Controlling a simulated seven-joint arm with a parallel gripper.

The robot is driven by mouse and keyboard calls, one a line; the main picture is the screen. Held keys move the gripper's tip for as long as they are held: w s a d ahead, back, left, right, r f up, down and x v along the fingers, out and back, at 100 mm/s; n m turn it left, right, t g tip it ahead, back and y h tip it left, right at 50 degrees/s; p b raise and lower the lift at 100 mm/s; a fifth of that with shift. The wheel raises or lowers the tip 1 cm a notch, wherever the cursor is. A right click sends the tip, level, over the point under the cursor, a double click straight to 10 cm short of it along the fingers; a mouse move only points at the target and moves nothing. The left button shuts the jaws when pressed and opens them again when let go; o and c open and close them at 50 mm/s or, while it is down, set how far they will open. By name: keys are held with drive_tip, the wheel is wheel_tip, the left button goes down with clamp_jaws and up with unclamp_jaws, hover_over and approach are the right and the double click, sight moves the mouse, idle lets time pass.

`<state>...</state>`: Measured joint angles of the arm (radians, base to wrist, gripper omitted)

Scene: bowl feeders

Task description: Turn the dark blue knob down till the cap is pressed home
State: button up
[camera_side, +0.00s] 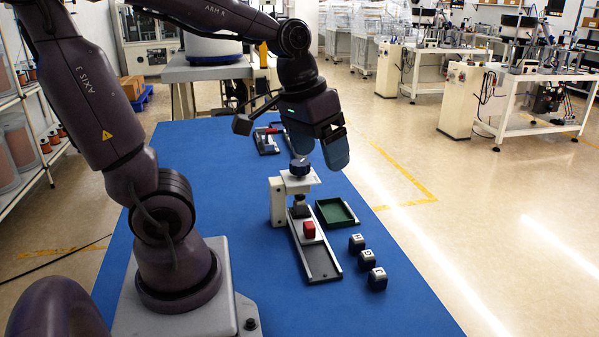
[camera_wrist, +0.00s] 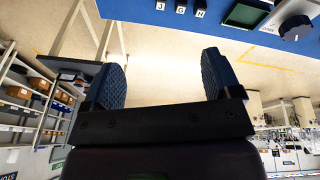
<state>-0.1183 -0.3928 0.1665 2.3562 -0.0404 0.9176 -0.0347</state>
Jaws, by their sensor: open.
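The dark blue knob (camera_side: 300,166) sits on top of a white press frame (camera_side: 277,203) on the blue table. It also shows at the top right of the wrist view (camera_wrist: 295,27), with a pale pointer line. A dark block (camera_side: 299,208) is under the press head. A red block (camera_side: 309,230) sits on the grey rail (camera_side: 322,264) in front of it; I cannot tell which part is the cap. My gripper (camera_side: 319,148) is open and empty, above and slightly right of the knob, apart from it. Its fingers also show in the wrist view (camera_wrist: 163,78).
A green tray (camera_side: 353,219) lies right of the rail. Three dark lettered cubes (camera_side: 367,259) stand in a row at front right. A fixture with a red part (camera_side: 268,140) is at the back. The table's front (camera_side: 370,312) is clear.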

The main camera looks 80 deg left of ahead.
drive_tip(key=w+a+f+n+g, duration=0.2)
drive_tip(key=w+a+f+n, duration=0.1)
drive_tip(key=a+n, duration=0.75)
drive_tip(key=n+g, duration=0.1)
drive_tip(key=n, duration=1.8)
hover_over(299, 162)
drive_tip(key=f, duration=0.1)
wheel_tip(299, 162, down, 12)
drive_tip(key=shift+f, duration=0.2)
drive_tip(key=shift+c, duration=0.5)
drive_tip(key=c, duration=0.8)
drive_tip(key=shift+c, duration=0.2)
